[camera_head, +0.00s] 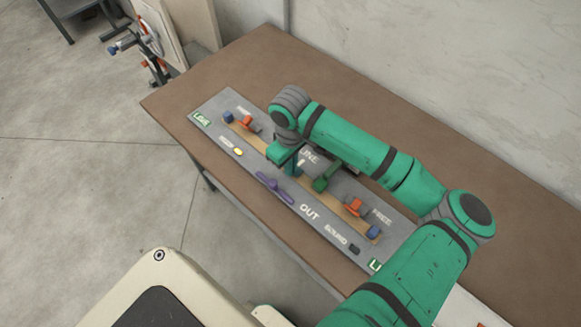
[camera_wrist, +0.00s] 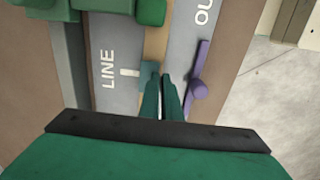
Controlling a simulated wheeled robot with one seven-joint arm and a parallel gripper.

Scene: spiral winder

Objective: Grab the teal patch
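A small teal patch (camera_wrist: 148,70) shows in the wrist view on the tan strip of the grey board, beside the white mark at LINE. My gripper (camera_wrist: 161,78) has its two dark green fingers pointing down at the board. Their tips are at the patch's right edge, with only a narrow gap between them. I cannot tell whether they touch the patch or have part of it between them. In the head view, my wrist and gripper (camera_head: 285,160) are over the board's middle and hide the patch.
The grey board (camera_head: 214,108) lies on a brown table (camera_head: 279,60). A purple winged piece (camera_head: 273,187) is close to my fingers on the OUT side. A green block (camera_head: 324,180) stands right of my gripper. Orange pieces (camera_head: 354,208) and blue pegs (camera_head: 228,117) sit toward the strip's ends.

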